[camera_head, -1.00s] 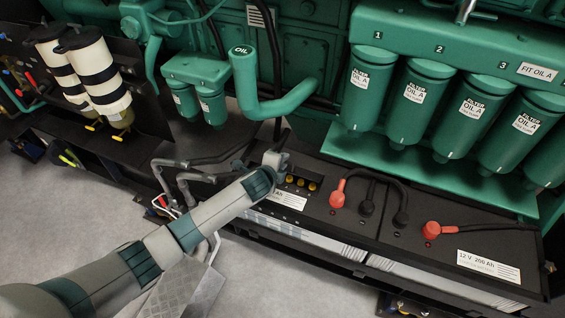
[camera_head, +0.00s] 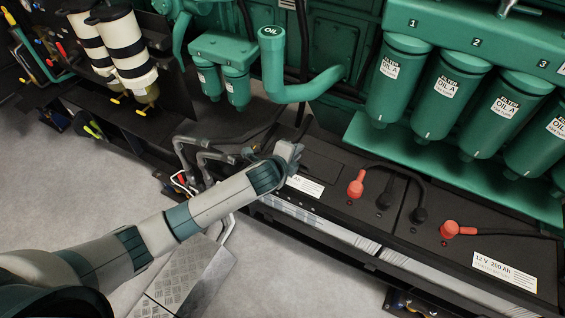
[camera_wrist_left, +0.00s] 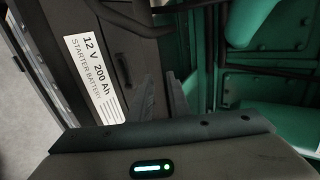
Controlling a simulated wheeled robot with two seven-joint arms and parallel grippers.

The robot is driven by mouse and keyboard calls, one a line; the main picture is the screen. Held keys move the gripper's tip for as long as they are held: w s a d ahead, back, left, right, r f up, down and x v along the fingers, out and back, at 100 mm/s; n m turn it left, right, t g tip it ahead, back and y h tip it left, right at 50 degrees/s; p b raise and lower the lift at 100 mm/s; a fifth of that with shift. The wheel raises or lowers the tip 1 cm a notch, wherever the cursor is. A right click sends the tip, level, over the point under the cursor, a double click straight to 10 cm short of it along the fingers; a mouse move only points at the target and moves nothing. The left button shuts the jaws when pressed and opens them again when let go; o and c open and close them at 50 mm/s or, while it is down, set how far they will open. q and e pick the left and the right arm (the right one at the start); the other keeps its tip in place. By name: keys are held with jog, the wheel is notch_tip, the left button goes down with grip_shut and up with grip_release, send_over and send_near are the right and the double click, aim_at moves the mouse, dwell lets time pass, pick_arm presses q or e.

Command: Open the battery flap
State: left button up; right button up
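The left starter battery (camera_head: 400,230) is black, with a white label that also shows in the wrist view (camera_wrist_left: 93,80). Its flap (camera_head: 322,166) looks like a flat dark panel lying down on the battery top, behind the label. No yellow caps show there. My left gripper (camera_head: 291,152) is at the flap's left end, just above the battery's back left corner. In the wrist view, its two grey fingers (camera_wrist_left: 161,92) stand a little apart with nothing seen between them. Whether they touch the flap is unclear. My right gripper is out of view.
Red terminal caps (camera_head: 356,185) and black cables lie right of the flap. Green oil filters (camera_head: 452,90) hang over the back right. A green oil filler pipe (camera_head: 290,90) stands behind the gripper. Grey pipes (camera_head: 190,155) lie left of it.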

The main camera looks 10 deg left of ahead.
pick_arm(q)
jog(key=b+v, duration=0.1)
jog(key=v, duration=1)
dwell(0.4)
